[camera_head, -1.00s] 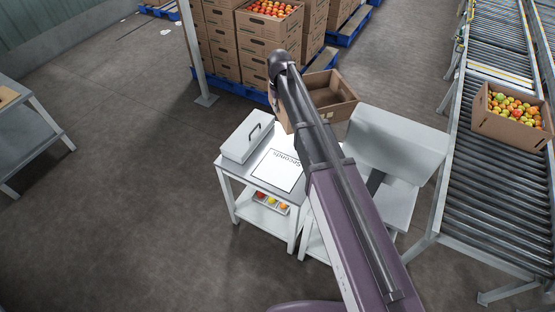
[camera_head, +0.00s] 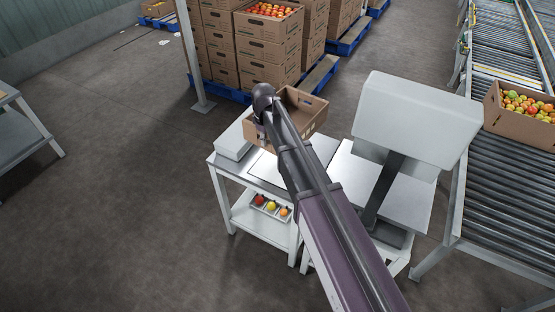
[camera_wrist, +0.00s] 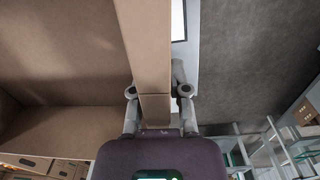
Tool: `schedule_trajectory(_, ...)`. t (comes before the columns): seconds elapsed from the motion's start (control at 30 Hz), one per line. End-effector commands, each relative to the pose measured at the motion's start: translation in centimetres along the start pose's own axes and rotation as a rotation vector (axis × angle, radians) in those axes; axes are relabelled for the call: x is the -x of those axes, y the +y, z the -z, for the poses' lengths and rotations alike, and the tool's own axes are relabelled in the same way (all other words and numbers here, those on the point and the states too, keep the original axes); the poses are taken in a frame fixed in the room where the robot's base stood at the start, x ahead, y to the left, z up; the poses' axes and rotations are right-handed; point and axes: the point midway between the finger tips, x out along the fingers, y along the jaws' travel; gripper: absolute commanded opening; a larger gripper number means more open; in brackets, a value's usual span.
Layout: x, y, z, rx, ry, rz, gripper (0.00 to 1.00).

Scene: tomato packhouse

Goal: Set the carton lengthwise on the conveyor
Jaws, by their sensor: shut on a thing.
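An open, seemingly empty brown carton (camera_head: 308,108) hangs at the end of my arm in the head view, above the back of a white table. In the wrist view, its inside (camera_wrist: 60,75) fills the left. My gripper (camera_wrist: 158,92) is shut on one carton wall, a finger on each side. In the head view my arm hides the gripper's fingers and part of the carton. The roller conveyor (camera_head: 497,205) runs along the right, well apart from the held carton. Another carton (camera_head: 515,127), full of red, yellow and green tomatoes, sits on it.
The white table (camera_head: 250,170) has a small tray of fruit on its lower shelf. A white machine with a large panel (camera_head: 415,110) stands between the held carton and the conveyor. Stacked cartons (camera_head: 265,50) on blue pallets stand behind. Open floor lies left.

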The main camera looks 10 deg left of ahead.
Motion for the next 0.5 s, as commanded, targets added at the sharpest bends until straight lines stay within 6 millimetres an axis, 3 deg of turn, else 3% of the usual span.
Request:
schedule_trajectory(0.03,-1.4,-0.4,0.0,0.024,0.0,-0.001,0.0)
schedule_trajectory(0.2,-2.9,-1.2,0.0,0.089,0.001,-0.003,0.0)
schedule_trajectory(0.5,-3.3,-1.5,0.1,0.121,0.001,-0.003,0.0)
